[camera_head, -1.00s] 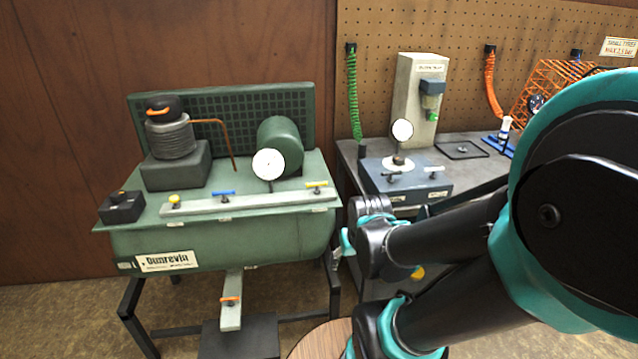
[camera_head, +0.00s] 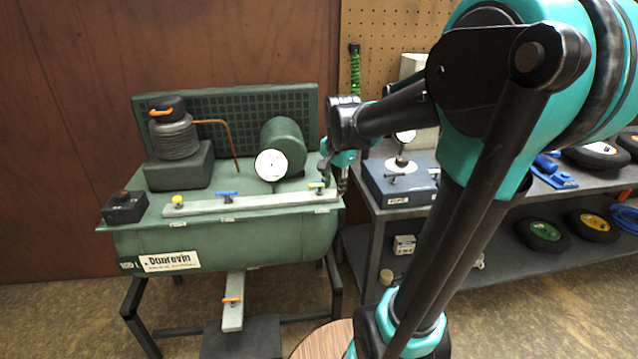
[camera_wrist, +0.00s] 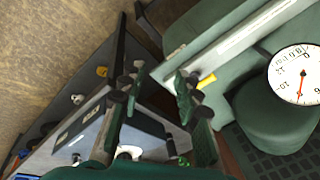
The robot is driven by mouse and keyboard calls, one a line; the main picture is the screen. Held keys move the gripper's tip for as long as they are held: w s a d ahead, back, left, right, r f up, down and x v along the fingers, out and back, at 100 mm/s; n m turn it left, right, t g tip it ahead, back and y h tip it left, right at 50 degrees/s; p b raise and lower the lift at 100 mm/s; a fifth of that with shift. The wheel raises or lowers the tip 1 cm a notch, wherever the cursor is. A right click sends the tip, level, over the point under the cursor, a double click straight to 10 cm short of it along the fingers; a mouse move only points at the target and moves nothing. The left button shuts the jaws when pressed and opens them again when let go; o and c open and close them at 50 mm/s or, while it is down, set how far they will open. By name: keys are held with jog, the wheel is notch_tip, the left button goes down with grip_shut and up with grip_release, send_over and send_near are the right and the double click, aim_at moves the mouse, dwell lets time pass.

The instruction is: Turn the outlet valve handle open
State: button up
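The green compressor (camera_head: 215,237) carries a pale manifold bar (camera_head: 260,202) along its front top edge. A yellow lever handle (camera_head: 317,185) sits at the bar's right end, a blue lever handle (camera_head: 227,193) left of its middle and a yellow knob (camera_head: 177,199) at its left end. No label shows which one is the outlet valve. My gripper (camera_head: 335,182) is just right of the right yellow handle. In the wrist view my gripper (camera_wrist: 159,75) is open and empty, with that yellow handle (camera_wrist: 206,82) beside the right finger, partly hidden and outside the gap.
A white dial gauge (camera_head: 271,165) stands behind the bar, close left of my gripper. An orange drain handle (camera_head: 232,300) is below the tank. A blue-grey box (camera_head: 400,183) on the grey bench is right of my gripper. A copper pipe (camera_head: 233,148) rises farther left.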

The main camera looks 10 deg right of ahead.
aim_at(320, 188)
jog(key=w+a+r+m, duration=0.2)
jog(key=w+r+m, duration=0.6)
jog(key=w+r, duration=0.2)
jog(key=shift+g, duration=0.4)
jog(key=w+f, duration=0.1)
jog(key=f, duration=0.4)
jog(key=w+f, duration=0.1)
jog(key=f, duration=0.5)
jog(key=w+f, duration=0.1)
jog(key=f, duration=0.5)
jog(key=shift+w+a+f, duration=0.1)
grip_shut()
